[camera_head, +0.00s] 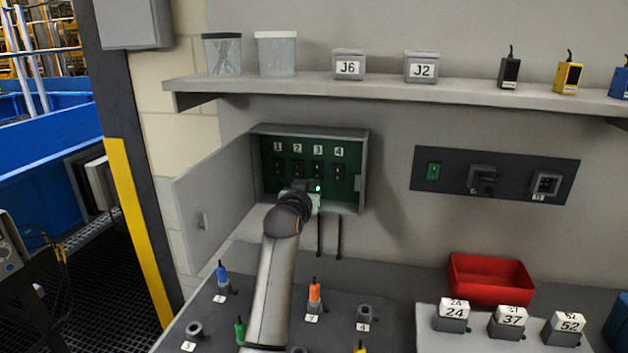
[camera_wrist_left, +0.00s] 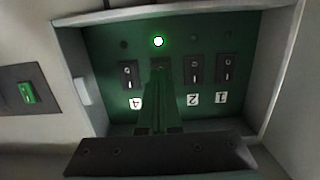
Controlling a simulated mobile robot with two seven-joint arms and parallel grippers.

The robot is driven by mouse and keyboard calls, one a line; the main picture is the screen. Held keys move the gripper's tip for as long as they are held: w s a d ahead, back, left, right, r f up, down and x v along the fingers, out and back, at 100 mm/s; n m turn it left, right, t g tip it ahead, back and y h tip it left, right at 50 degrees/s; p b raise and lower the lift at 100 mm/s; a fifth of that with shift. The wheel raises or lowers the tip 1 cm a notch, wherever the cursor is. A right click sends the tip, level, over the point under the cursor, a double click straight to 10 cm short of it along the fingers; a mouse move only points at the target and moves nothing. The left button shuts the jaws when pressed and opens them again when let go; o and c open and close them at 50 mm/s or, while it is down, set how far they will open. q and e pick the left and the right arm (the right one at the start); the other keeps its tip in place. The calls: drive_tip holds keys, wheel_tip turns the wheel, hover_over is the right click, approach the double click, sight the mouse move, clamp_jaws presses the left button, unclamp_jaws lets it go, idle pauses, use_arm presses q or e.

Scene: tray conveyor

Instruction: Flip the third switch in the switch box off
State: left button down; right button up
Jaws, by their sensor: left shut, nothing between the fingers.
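The switch box (camera_head: 365,170) on the wall is open, with its green panel showing labels 1 to 4 above a row of black switches. My left gripper (camera_head: 310,186) reaches into the box, below and in front of the third switch (camera_head: 317,170). In the left wrist view the picture is upside down. There the shut left gripper (camera_wrist_left: 161,80) overlaps the third switch (camera_wrist_left: 160,64) and hides most of it and its label. Whether the fingers touch it is unclear. My right gripper is not in view.
The open box door (camera_head: 215,195) stands to the left. A shelf (camera_head: 430,90) runs above the box. Below, a bench holds several coloured plugs, numbered blocks and a red bin (camera_head: 490,280). A dark wall panel (camera_head: 495,175) is to the right.

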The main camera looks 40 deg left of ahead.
sight(317, 177)
use_arm(q)
drive_tip(key=shift+x, duration=1.35)
drive_tip(key=shift+a+f+b, duration=0.1)
drive_tip(key=shift+f+b, duration=0.3)
drive_tip(key=shift+b, duration=0.55)
drive_tip(key=shift+w+r+t, duration=0.1)
drive_tip(key=shift+r+t, duration=0.2)
drive_tip(key=shift+r, duration=0.1)
drive_tip(key=shift+f+p, duration=0.1)
drive_tip(key=shift+p, duration=0.25)
